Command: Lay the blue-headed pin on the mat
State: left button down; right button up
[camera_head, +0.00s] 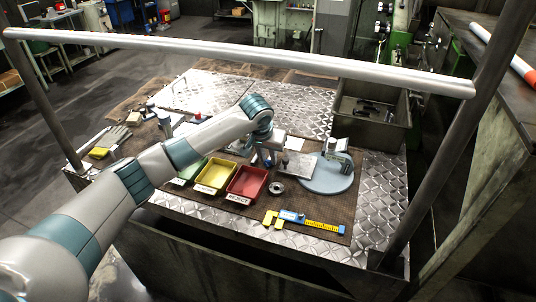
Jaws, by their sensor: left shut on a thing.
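My left gripper (262,159) is above the middle of the workbench, beside the bins, with its fingers pointing down. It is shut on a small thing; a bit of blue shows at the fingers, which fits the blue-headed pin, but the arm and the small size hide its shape. A brown textured mat (312,211) lies on the metal bench top under the bins and tools. My right gripper is not in view.
Green, yellow (215,175) and red (247,182) bins stand near the gripper. A round blue-grey plate (327,184) carries a clamp-like device (340,153). Yellow and blue calipers (305,220) lie in front. A metal tray (372,112) stands behind. A rail (240,55) crosses above the bench.

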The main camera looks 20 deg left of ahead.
pick_arm(q)
jog(key=shift+f, duration=0.1)
jog(key=c, duration=1.5)
grip_release()
jog(key=shift+c, duration=0.2)
jog(key=shift+s+r, duration=0.2)
jog(key=shift+r, duration=0.35)
jog(key=b+v, duration=0.3)
jog(key=v, duration=0.8)
